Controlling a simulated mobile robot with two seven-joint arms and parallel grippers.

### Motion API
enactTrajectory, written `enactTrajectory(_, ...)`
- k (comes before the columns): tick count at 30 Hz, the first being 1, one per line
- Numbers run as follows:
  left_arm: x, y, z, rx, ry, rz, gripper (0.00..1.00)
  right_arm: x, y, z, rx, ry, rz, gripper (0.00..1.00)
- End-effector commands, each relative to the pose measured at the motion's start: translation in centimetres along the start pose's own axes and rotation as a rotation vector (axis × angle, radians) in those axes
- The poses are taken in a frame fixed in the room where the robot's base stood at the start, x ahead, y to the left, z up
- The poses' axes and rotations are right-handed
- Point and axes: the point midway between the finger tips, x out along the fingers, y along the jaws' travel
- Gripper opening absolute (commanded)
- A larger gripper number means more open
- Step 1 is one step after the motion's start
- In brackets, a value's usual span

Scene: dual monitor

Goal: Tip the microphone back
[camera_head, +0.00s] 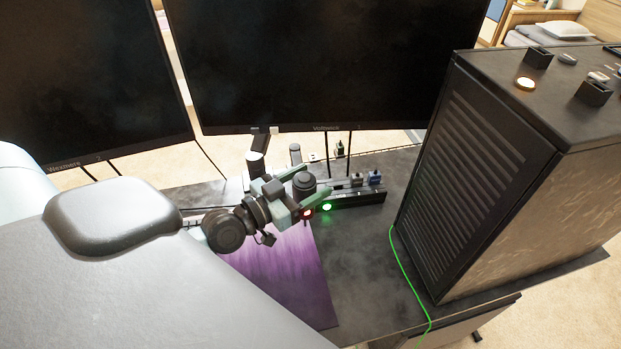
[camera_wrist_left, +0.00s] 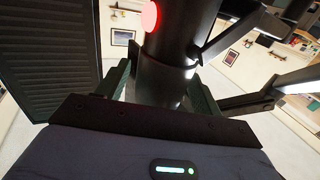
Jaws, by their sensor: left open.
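The microphone (camera_head: 303,186) is a dark cylinder on the desk in front of the right-hand monitor. In the left wrist view it shows as a thick black upright cylinder (camera_wrist_left: 165,50) with a round red light. My left gripper (camera_head: 308,183) is open, with its green fingers on either side of the microphone. The left wrist view shows the same gripper (camera_wrist_left: 162,92) with the cylinder's lower part between its fingers. I cannot tell whether the fingers touch it. My arm hides part of the microphone and its base in the head view. My right gripper is not in view.
Two dark monitors (camera_head: 320,65) stand behind. A black computer case (camera_head: 480,170) fills the right side of the desk. A black strip (camera_head: 355,198) with small items lies right of the microphone. A purple mat (camera_head: 290,275) and bare desk (camera_head: 365,250) lie in front. A green cable (camera_head: 404,270) runs beside the case.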

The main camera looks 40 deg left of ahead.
Motion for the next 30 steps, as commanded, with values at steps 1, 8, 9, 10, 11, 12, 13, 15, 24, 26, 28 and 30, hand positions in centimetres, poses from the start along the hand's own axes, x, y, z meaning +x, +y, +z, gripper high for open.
enactTrajectory(1,0.5,-0.02,-0.15,-0.001,0.003,-0.001,0.66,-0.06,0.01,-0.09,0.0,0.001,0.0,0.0)
enactTrajectory(8,1.25,0.06,-0.02,-0.001,0.0,0.002,0.66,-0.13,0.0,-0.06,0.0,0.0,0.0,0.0)
enactTrajectory(9,1.26,0.07,0.0,-0.001,-0.001,0.002,0.66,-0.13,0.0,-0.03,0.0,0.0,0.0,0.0)
enactTrajectory(10,1.25,0.06,0.01,-0.001,-0.001,0.002,0.66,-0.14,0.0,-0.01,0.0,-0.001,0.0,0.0)
enactTrajectory(11,1.25,0.06,0.01,-0.001,-0.001,0.002,0.66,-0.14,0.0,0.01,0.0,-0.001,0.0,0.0)
enactTrajectory(12,1.24,0.06,0.02,-0.001,-0.001,0.002,0.66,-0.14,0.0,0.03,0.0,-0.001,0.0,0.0)
enactTrajectory(13,1.23,0.06,0.02,-0.001,-0.001,0.002,0.66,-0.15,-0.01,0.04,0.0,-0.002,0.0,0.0)
enactTrajectory(15,1.23,0.05,0.02,-0.001,-0.001,0.002,0.61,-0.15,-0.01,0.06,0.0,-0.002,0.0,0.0)
enactTrajectory(24,1.21,0.04,0.01,-0.001,-0.001,0.001,0.21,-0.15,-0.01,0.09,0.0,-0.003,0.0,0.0)
enactTrajectory(26,1.21,0.04,0.0,-0.001,-0.001,0.001,0.21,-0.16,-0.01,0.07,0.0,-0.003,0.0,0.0)
enactTrajectory(28,1.22,0.02,-0.05,-0.004,-0.002,0.001,0.21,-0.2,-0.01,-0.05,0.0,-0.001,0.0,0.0)
enactTrajectory(30,1.26,-0.04,-0.11,-0.013,-0.007,0.001,0.21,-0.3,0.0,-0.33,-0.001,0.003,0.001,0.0)
